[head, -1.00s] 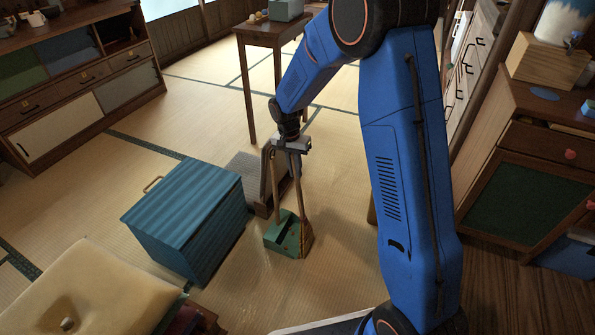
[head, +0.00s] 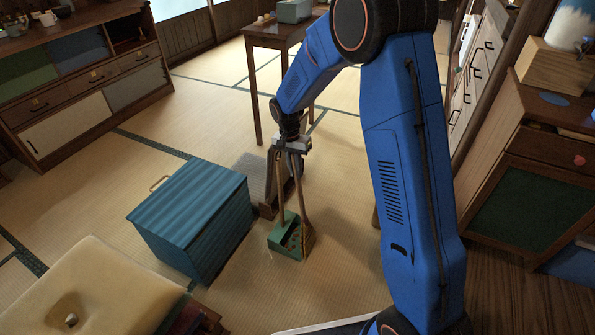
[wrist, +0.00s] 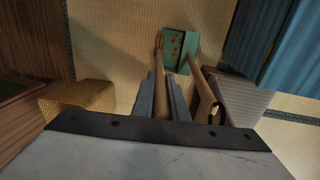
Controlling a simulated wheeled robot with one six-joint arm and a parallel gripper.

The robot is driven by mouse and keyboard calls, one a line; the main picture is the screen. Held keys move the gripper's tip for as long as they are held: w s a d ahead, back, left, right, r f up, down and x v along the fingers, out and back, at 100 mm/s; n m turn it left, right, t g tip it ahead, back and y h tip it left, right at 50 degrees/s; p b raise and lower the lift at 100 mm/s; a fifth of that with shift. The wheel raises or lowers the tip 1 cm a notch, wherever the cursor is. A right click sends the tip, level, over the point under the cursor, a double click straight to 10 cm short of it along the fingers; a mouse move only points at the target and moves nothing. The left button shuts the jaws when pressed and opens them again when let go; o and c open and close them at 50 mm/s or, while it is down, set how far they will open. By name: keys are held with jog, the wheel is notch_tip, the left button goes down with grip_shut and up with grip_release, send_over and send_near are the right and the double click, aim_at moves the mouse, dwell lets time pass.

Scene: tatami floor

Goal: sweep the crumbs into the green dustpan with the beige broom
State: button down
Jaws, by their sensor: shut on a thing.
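The green dustpan (head: 284,245) sits on the tatami below my gripper, and its brown handle stands up beside the broom. It also shows at the top of the wrist view (wrist: 181,60). The beige broom (head: 304,205) stands nearly upright, its bristles at the dustpan's right side in the head view. My gripper (head: 292,148) is shut on the broom handle, which runs between the fingers in the wrist view (wrist: 162,95). Small reddish-brown specks, possibly crumbs (wrist: 176,45), show on the dustpan. Whether the bristles touch the floor or the pan, I cannot tell.
A ribbed blue box (head: 190,215) stands left of the dustpan, close by. A wooden table (head: 275,35) stands behind. A beige cushion (head: 90,295) lies front left. A woven object (wrist: 78,97) is at left in the wrist view. Tatami in front of the dustpan is clear.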

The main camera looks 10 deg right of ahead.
jog(key=shift+w+a, duration=0.3)
jog(key=shift+a, duration=0.05)
jog(key=shift+d, duration=0.1)
jog(key=shift+s+d, duration=1)
jog(key=shift+d, duration=0.25)
